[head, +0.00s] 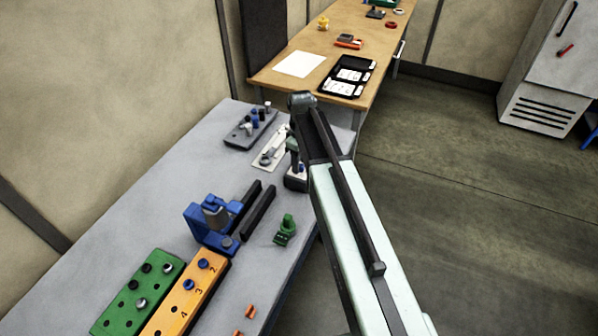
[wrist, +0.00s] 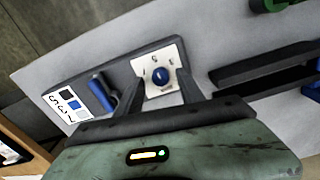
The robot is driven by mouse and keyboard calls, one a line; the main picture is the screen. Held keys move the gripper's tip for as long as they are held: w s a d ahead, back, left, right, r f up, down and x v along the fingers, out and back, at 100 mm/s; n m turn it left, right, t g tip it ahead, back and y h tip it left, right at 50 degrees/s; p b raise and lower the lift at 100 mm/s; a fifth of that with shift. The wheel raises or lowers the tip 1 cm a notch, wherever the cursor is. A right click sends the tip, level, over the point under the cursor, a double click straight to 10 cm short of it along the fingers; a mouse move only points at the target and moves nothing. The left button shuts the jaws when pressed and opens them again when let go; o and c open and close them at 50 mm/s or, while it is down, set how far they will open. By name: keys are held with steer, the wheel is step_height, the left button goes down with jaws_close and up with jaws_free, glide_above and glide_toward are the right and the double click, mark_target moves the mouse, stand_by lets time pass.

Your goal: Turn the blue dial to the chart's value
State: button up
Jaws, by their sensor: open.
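The blue dial (wrist: 160,74) is a round knob on a white plate (wrist: 168,52) with small marks around it, in the wrist view. My gripper (wrist: 160,80) is open, with one finger on each side of the dial. I cannot tell whether the fingers touch it. The chart (wrist: 66,106) is a white card with dark, grey and blue patches beside digits, turned in the picture; the digits are too small to read surely. Plate and chart sit on one dark grey base (wrist: 125,72). In the head view my arm hides most of this unit (head: 296,183).
A blue-handled lever (wrist: 100,92) stands on the base between chart and dial. Dark rails (head: 258,212) with a blue clamp (head: 205,222), a green part (head: 286,230) and a grey peg block (head: 250,128) share the grey table (head: 165,175). A wooden table (head: 290,88) stands beyond.

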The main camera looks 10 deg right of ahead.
steer(key=shift+f, duration=0.3)
jaws_close()
steer(key=shift+a, duration=0.25)
steer(key=shift+d, duration=0.2)
